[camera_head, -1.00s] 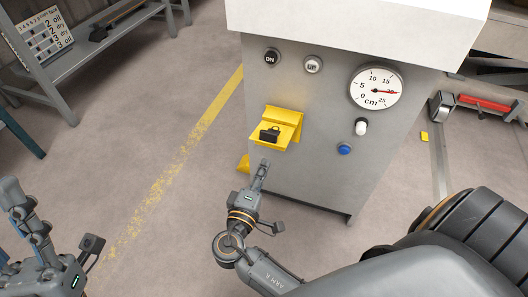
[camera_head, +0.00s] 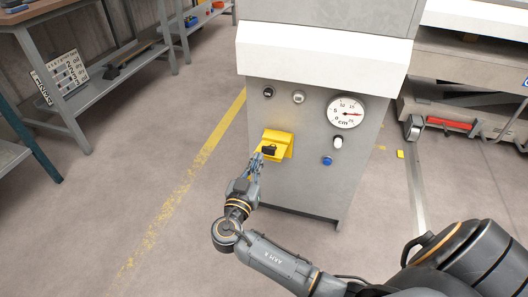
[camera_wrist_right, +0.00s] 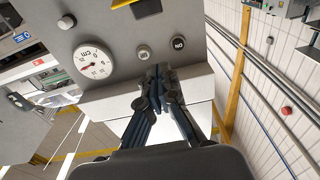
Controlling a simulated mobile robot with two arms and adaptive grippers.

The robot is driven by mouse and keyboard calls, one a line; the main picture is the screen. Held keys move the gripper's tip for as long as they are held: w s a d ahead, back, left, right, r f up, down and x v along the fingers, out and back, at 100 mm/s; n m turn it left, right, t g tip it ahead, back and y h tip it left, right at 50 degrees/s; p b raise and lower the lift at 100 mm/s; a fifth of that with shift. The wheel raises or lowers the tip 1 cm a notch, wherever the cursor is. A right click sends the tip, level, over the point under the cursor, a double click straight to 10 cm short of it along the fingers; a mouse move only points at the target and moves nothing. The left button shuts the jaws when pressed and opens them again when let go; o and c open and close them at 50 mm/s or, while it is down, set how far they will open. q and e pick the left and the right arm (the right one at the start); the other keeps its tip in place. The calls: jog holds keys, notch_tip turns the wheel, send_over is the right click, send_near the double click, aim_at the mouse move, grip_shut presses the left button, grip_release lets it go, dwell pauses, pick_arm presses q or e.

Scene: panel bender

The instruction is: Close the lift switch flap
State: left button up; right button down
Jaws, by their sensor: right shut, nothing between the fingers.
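The yellow lift switch flap and its housing (camera_head: 284,138) are on the front of the grey machine cabinet. A black switch part (camera_head: 269,149) shows uncovered at the yellow piece's lower left. My right gripper (camera_head: 258,158) is shut and empty, its fingertips just below and left of the black part; I cannot tell whether they touch. In the right wrist view the shut fingers (camera_wrist_right: 158,70) point toward the cabinet front, and a piece of yellow (camera_wrist_right: 121,3) shows at the top edge. My left gripper is out of view.
Above the flap are two round buttons, one black (camera_head: 268,91) and one pale (camera_head: 298,97). To its right are a dial gauge (camera_head: 346,112), a white knob (camera_head: 338,143) and a blue button (camera_head: 327,161). A bench (camera_head: 85,70) stands at left; floor between is clear.

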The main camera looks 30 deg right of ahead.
send_over(266, 149)
jog(key=shift+s+d+r, duration=0.1)
jog(key=shift+s+r, duration=0.15)
jog(key=shift+r, duration=0.05)
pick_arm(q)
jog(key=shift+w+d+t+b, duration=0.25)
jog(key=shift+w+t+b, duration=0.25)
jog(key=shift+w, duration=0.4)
pick_arm(e)
jog(key=shift+s+a+f, duration=0.15)
jog(key=shift+a+f, duration=0.05)
jog(key=shift+f, duration=0.4)
jog(key=shift+s+a+f, duration=0.15)
jog(key=shift+f, duration=0.5)
jog(key=shift+s+a+f, duration=0.15)
jog(key=shift+a+f, duration=0.05)
jog(key=shift+f, duration=0.4)
